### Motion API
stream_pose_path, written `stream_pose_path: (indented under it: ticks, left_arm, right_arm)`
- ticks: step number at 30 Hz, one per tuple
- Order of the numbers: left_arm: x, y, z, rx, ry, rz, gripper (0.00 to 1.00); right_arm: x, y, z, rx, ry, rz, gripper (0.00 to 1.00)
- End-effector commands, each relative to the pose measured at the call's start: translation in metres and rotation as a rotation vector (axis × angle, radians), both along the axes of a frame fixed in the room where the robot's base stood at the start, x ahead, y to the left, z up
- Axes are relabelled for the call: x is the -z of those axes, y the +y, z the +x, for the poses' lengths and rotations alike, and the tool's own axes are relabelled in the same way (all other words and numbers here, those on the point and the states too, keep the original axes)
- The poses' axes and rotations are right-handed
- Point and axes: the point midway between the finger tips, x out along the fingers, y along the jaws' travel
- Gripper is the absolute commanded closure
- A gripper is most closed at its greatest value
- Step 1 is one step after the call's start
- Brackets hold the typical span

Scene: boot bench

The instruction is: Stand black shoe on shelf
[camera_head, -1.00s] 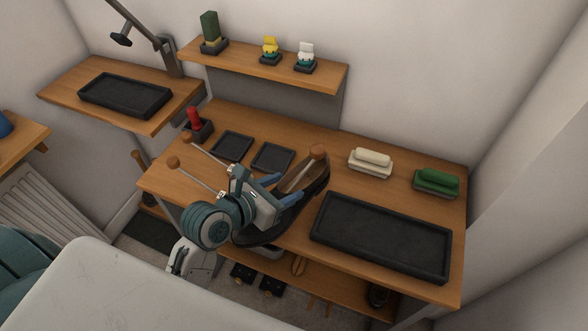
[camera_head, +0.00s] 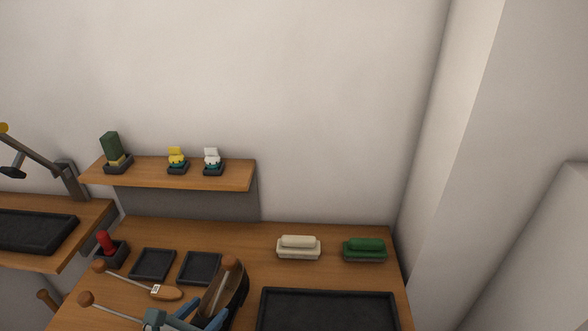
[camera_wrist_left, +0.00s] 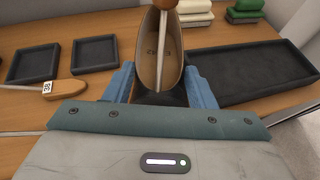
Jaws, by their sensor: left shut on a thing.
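The dark shoe with a tan lining (camera_head: 238,294) is at the bottom of the head view, over the bench top and partly cut off. In the left wrist view the shoe (camera_wrist_left: 149,62) sits between the blue fingers of my left gripper (camera_wrist_left: 161,90), which is shut on it. A shoe tree's rod and wooden knob (camera_head: 229,263) stand in its opening. My left gripper (camera_head: 193,318) is at the bottom edge of the head view. The wall shelf (camera_head: 215,176) is behind the bench. My right gripper is not in view.
The shelf bears a green block (camera_head: 111,147), a yellow item (camera_head: 177,158) and a white item (camera_head: 212,159). A labelled shoe tree (camera_head: 165,292), small black trays (camera_head: 200,268), a cream brush (camera_head: 298,242), a green brush (camera_head: 364,246) and a large black tray (camera_head: 328,293) are on the bench.

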Motion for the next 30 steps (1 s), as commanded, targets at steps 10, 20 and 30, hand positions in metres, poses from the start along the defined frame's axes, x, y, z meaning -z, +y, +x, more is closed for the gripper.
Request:
stream_pose_path:
  ticks: [10, 20, 30]
  left_arm:
    - [-0.005, 0.014, 0.099, -0.229, -0.010, -0.009, 1.00]
    - [-0.017, 0.017, 0.132, -0.320, -0.006, -0.025, 1.00]
    - [-0.016, 0.018, 0.130, -0.304, -0.006, -0.020, 1.00]
  right_arm:
    - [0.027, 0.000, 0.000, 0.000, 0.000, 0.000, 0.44]
    - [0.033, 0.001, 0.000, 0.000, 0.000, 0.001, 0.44]
    - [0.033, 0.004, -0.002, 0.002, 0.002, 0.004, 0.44]
